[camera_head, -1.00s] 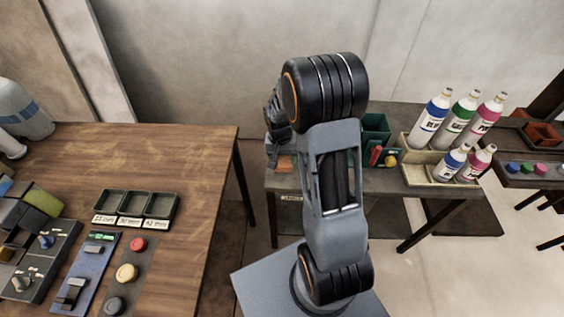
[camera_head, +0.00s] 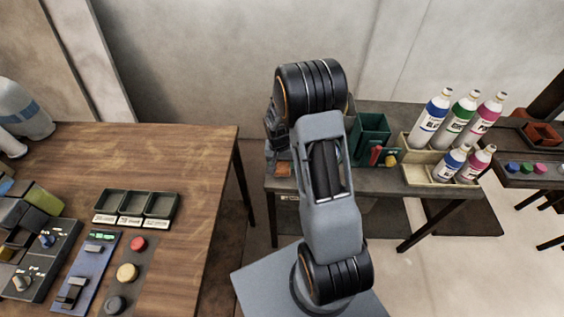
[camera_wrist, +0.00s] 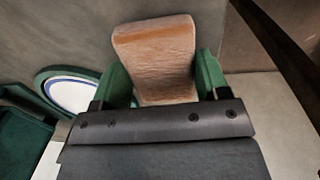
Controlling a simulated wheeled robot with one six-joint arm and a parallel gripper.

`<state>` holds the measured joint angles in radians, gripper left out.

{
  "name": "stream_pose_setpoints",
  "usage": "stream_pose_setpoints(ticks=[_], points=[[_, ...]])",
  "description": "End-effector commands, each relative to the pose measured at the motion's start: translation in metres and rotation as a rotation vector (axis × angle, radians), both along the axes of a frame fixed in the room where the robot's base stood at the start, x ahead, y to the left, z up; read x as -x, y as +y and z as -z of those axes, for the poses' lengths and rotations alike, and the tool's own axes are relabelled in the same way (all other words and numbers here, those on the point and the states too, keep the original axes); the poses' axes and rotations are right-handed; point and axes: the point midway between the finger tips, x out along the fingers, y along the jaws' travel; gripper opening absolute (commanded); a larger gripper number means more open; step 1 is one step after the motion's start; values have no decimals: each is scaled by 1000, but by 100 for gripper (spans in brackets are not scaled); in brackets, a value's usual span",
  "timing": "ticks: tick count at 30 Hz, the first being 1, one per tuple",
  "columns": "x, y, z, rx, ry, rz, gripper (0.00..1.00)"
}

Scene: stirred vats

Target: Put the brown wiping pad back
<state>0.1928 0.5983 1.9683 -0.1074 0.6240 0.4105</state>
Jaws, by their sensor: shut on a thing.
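The brown wiping pad (camera_wrist: 155,55) is between the two green fingers of my gripper (camera_wrist: 158,85) in the wrist view, and the gripper is shut on it. In the head view a small orange-brown patch of the pad (camera_head: 283,169) shows at the left end of the grey side table (camera_head: 380,185), below my wrist. My arm hides most of the gripper there. I cannot tell whether the pad touches the table top.
In the wrist view a round white dish with a blue ring and green rim (camera_wrist: 75,92) lies left of the pad, and a dark green bin (camera_wrist: 22,140) is farther left. Bottles (camera_head: 430,117) stand in a beige rack (camera_head: 428,174). A wooden table (camera_head: 185,165) is at left.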

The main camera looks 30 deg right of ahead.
Motion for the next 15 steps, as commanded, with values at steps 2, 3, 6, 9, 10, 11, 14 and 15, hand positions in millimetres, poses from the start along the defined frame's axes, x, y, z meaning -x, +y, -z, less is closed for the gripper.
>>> stream_pose_setpoints(ticks=[2, 3, 6, 9, 10, 11, 14, 15], points=[[0, 0, 3, 0, 0, 0, 69], [0, 0, 2, 0, 0, 0, 73], [0, 0, 2, 0, 0, 0, 83], [0, 0, 2, 0, 0, 0, 92], [0, 0, 2, 0, 0, 0, 94], [0, 0, 2, 0, 0, 0, 94], [0, 0, 2, 0, 0, 0, 94], [0, 0, 1, 0, 0, 0, 94]])
